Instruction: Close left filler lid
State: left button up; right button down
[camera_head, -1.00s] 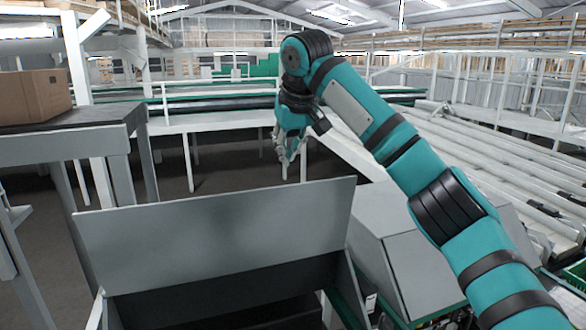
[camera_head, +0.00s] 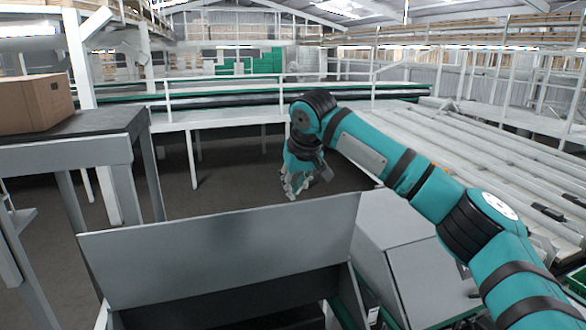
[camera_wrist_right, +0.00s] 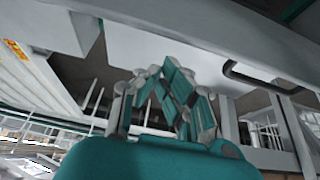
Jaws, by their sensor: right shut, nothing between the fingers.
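The left filler lid (camera_head: 220,258) is a flat grey panel. It stands raised, its top edge up, over a dark opening at the bottom of the head view. My right gripper (camera_head: 294,188) is shut and empty. In the head view it hangs with its fingers pointing down, just above the lid's top edge and seemingly beyond it. I cannot tell whether they touch. In the right wrist view the fingers (camera_wrist_right: 172,100) are in front of a pale flat panel, which may be the lid. My left gripper is not in view.
A grey housing (camera_head: 405,250) stands right of the lid. At left is a dark-topped table (camera_head: 75,135) carrying a cardboard box (camera_head: 35,103). A black handle (camera_wrist_right: 255,75) shows in the wrist view. Floor is open between table and lid.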

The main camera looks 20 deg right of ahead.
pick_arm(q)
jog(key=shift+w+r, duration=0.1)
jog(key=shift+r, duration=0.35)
pick_arm(e)
jog(key=shift+s, duration=0.95)
